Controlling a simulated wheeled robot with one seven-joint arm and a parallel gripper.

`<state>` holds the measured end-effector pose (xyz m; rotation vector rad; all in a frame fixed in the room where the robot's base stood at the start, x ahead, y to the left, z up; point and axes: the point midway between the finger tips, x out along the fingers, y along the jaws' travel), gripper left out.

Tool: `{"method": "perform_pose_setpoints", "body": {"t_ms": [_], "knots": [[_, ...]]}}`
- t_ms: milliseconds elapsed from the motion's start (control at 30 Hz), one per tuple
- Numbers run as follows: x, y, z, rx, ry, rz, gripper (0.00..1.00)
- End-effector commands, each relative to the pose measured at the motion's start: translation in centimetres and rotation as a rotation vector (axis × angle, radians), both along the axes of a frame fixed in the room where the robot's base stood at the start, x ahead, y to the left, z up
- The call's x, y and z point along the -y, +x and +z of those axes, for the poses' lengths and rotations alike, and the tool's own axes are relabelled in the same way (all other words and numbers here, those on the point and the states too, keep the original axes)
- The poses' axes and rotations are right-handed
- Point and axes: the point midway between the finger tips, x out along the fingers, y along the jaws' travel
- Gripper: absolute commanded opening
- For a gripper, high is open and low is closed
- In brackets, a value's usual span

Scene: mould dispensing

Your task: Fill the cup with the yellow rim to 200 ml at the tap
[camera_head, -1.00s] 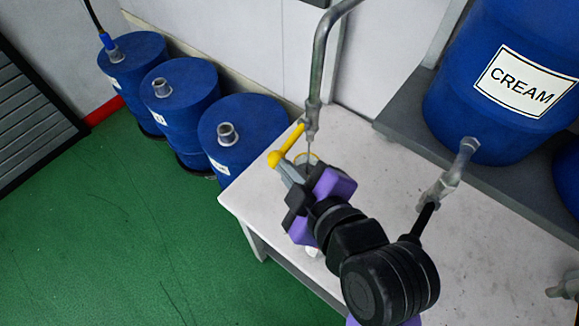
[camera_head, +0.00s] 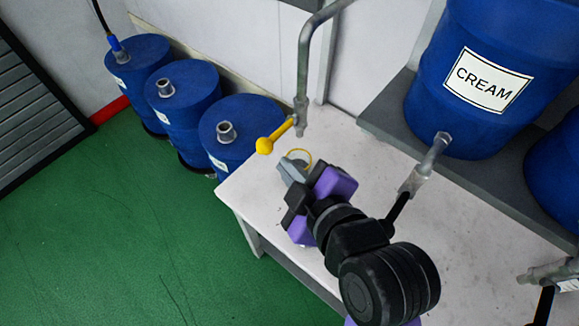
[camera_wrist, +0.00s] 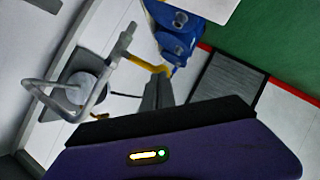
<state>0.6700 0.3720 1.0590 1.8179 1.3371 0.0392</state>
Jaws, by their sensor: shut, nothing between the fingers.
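The cup with the yellow rim (camera_head: 307,157) stands on the white table under the tap, partly hidden behind my gripper. Its fill level cannot be read. The tap's grey spout (camera_head: 301,118) comes down above it, and no stream shows below the outlet. The tap's yellow lever (camera_head: 278,136) sticks out to the left, ending in a ball. My gripper (camera_head: 287,169) is shut and empty, just below the lever and in front of the cup, apart from the lever. In the wrist view, the shut fingers (camera_wrist: 157,88) lie near the yellow lever (camera_wrist: 146,65).
The white table (camera_head: 450,240) has free room at right. A blue CREAM barrel (camera_head: 455,110) with a grey tap (camera_head: 425,165) stands on a grey shelf (camera_head: 390,110) behind my arm. Several blue drums (camera_head: 240,115) stand on the green floor left of the table.

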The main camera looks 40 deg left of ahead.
Motion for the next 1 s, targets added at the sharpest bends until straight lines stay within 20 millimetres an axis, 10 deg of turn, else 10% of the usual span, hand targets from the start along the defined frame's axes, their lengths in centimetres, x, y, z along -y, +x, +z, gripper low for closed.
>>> {"method": "perform_pose_setpoints", "body": {"t_ms": [533,1000], "knots": [[6.5,-2.7,4.1,-0.002,-0.001,-0.004,0.0],[7.4,-3.2,4.4,-0.001,-0.002,-0.001,0.0]]}}
